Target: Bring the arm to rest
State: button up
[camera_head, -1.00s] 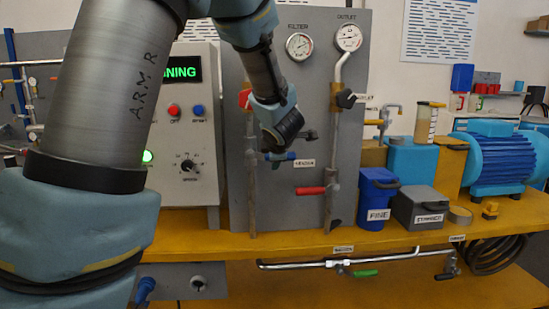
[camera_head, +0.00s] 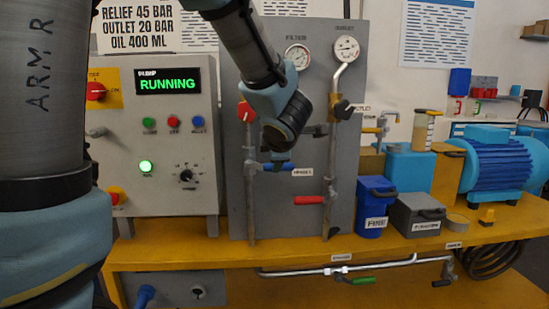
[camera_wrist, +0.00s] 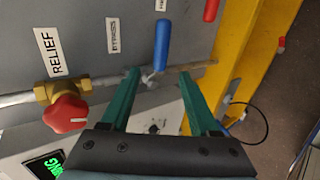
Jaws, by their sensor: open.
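My arm crosses the upper left of the head view, its end (camera_head: 290,120) hanging in front of the grey valve panel (camera_head: 236,85). The finger pads are hard to make out there. In the wrist view my gripper (camera_wrist: 158,75) is open, its two green fingers apart with nothing held between them. A blue valve handle (camera_wrist: 162,45) shows just beyond the fingertips, beside the pipe. I cannot tell whether a finger touches it. A red relief knob (camera_wrist: 66,112) sits on a brass valve left of the fingers.
The pump box (camera_head: 155,180) reads RUNNING, with a green lamp lit. A red lever (camera_head: 309,200) and a blue lever (camera_head: 280,166) stick out from the panel pipes. A blue bin (camera_head: 373,207) and grey box (camera_head: 415,212) stand on the yellow bench (camera_head: 300,250), right of the panel.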

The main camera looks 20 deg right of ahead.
jog(key=shift+s+r, duration=0.15)
jog(key=shift+s, duration=0.05)
jog(key=s+a+f+m+g+p, duration=0.2)
jog(key=a+m, duration=0.3)
jog(key=a, duration=0.3)
jog(key=s+a+f+m+g+y+p, duration=0.1)
jog(key=s+a+f+m+g, duration=0.3)
jog(key=a, duration=0.5)
jog(key=s+a+f+m+g+y+p, duration=0.1)
jog(key=s+a+f+m+g+p, duration=0.2)
jog(key=s+a+m, duration=0.2)
jog(key=a+m, duration=0.3)
jog(key=shift+s+a+f, duration=0.2)
jog(key=shift+s+a, duration=0.05)
jog(key=shift+a, duration=0.15)
jog(key=shift+o, duration=0.3)
